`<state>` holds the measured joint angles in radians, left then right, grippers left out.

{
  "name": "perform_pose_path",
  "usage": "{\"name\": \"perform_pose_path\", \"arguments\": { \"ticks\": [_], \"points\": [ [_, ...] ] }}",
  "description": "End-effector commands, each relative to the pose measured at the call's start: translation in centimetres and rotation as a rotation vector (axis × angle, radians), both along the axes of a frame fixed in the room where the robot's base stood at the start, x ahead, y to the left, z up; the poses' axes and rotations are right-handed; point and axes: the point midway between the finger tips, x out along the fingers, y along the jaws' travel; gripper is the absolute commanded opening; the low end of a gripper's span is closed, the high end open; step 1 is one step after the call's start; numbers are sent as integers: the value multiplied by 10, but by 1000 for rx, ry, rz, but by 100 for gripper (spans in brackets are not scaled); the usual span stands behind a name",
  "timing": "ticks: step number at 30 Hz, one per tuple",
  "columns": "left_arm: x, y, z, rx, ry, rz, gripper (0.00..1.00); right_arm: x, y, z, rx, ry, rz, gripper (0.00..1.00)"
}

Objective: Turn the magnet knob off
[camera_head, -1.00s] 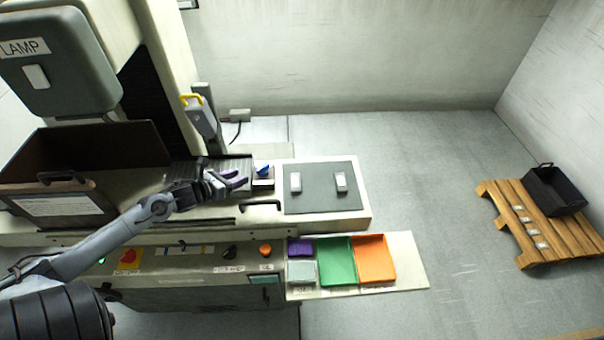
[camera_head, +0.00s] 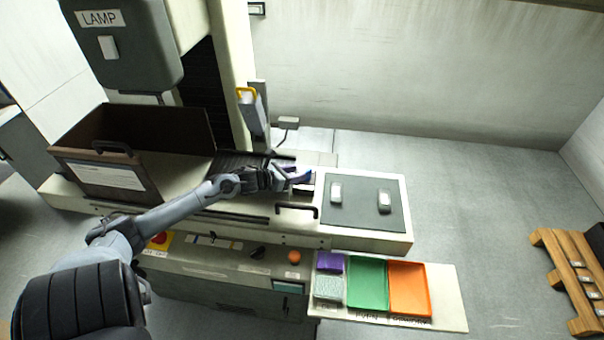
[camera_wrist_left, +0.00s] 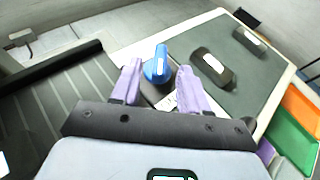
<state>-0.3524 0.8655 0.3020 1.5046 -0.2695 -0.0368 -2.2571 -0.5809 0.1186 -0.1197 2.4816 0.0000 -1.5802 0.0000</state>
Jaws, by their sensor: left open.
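A blue knob (camera_wrist_left: 157,66) stands on a small dark base at the corner of the machine bed, beside the dark plate. In the left wrist view it sits between and just beyond my two purple fingertips. My left gripper (camera_wrist_left: 158,72) is open, with one finger to each side of the knob; I cannot tell whether either touches it. In the head view my left gripper (camera_head: 298,181) reaches in from the left and largely covers the knob. A white label by the knob is partly hidden by a finger. My right gripper is not in view.
A dark plate (camera_head: 362,206) with two small light blocks lies right of the knob. A ribbed surface (camera_wrist_left: 45,105) is on its left. A black handle (camera_head: 297,208) is in front. Purple, green (camera_head: 367,283) and orange trays sit lower right. A brown open box (camera_head: 108,170) stands left.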

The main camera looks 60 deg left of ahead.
Motion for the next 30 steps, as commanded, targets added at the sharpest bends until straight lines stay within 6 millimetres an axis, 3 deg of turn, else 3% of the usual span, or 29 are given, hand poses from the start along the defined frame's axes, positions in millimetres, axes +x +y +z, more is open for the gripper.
{"name": "perform_pose_path", "arguments": {
  "ticks": [10, 25, 30],
  "points": [
    [29, 3, -12, 0, -1, -1, 45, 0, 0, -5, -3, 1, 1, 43],
    [34, 3, -14, 0, 1, -2, 45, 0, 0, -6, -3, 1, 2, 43],
    [34, 3, -14, 0, 1, -1, 20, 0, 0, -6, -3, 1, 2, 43]
  ]
}}
